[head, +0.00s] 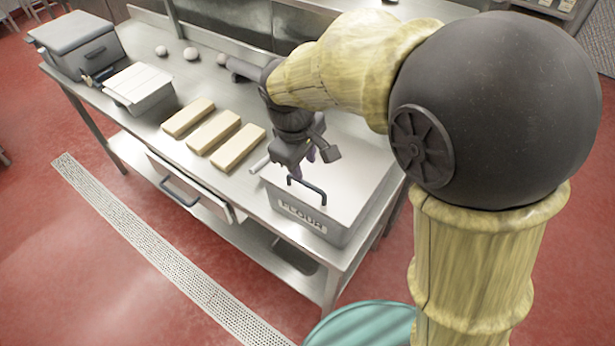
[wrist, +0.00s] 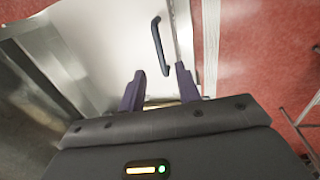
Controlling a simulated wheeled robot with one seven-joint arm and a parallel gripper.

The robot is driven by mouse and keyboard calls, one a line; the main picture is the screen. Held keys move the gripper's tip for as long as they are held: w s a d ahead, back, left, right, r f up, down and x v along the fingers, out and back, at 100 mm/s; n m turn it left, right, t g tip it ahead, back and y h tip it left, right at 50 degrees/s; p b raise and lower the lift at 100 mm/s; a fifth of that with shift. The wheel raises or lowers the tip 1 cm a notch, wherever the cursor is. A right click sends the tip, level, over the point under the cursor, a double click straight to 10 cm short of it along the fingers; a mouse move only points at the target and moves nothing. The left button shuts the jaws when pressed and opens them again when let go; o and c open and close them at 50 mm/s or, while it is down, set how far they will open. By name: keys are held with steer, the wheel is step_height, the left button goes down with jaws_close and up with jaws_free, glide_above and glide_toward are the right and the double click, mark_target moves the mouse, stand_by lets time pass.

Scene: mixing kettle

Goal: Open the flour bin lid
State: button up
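The flour bin (head: 306,215) is a pale box labelled FLOUR at the right end of the steel table. Its flat lid (head: 350,172) is down on it, with a dark bar handle (head: 308,188) near the front edge. My gripper (head: 298,176) is above the lid, close to the handle. In the wrist view, my gripper (wrist: 159,83) is open, its two purple-grey fingers apart with nothing between them. The handle (wrist: 160,46) lies just beyond the fingertips there, and I see no contact with it.
Three pale blocks (head: 213,132) lie on the steel table (head: 150,128) left of the bin. A grey container (head: 139,88) and a closed grey box (head: 80,42) stand at the left. A teal round object (head: 362,325) is below.

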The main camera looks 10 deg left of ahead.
mark_target(308, 184)
steer(key=f, duration=0.2)
steer(key=w+f, duration=0.1)
steer(key=f, duration=0.4)
steer(key=shift+w+d+f+p, duration=0.15)
steer(key=shift+d+f+p, duration=0.1)
steer(key=shift+d+p, duration=0.05)
jaws_close()
